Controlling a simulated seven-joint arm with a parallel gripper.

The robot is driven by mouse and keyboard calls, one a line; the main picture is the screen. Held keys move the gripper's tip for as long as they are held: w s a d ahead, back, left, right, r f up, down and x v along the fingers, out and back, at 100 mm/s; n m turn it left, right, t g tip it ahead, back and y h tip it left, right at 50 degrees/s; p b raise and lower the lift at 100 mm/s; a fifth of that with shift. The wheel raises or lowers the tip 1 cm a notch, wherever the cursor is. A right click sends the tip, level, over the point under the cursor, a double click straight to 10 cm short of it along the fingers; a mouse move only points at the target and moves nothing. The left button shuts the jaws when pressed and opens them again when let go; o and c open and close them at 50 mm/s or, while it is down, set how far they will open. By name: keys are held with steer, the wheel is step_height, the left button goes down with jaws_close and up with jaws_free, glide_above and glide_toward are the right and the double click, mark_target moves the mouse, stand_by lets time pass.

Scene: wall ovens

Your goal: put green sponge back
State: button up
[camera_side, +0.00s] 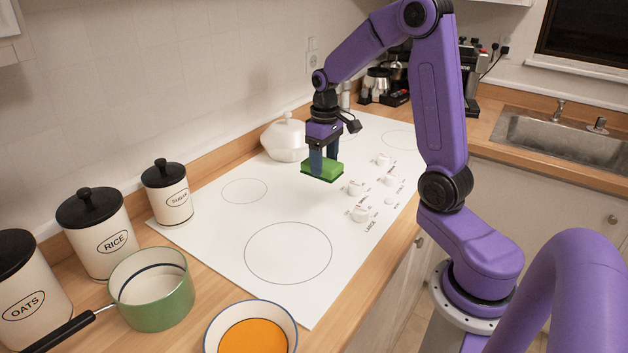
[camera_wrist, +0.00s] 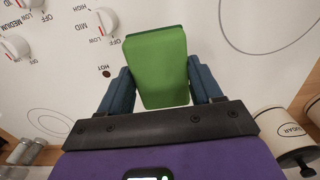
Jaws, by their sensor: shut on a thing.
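The green sponge (camera_side: 322,170) is held between the fingers of my gripper (camera_side: 323,162), over the white cooktop near the control knobs. In the side view it looks roughly level; I cannot tell for sure how far it is above the surface. In the wrist view the sponge (camera_wrist: 157,67) fills the space between the two blue fingers of my gripper (camera_wrist: 163,88), with a darker green edge at its far end. My gripper is shut on it.
The white cooktop (camera_side: 215,222) has a row of knobs (camera_side: 357,188) on its right. A lidded white pot (camera_side: 285,138) stands behind the sponge. Canisters (camera_side: 167,192), a green saucepan (camera_side: 152,290) and a bowl of orange contents (camera_side: 252,335) stand left and front. A sink (camera_side: 560,135) is at right.

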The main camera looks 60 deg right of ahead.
steer(key=w+f, duration=0.2)
steer(key=w+d+f, duration=0.1)
steer(key=w+f, duration=0.1)
steer(key=f, duration=0.1)
steer(key=shift+d+f, duration=0.2)
steer(key=shift+f, duration=1.4)
steer(key=shift+f, duration=0.2)
steer(key=o, duration=1.1)
steer(key=shift+r, duration=0.15)
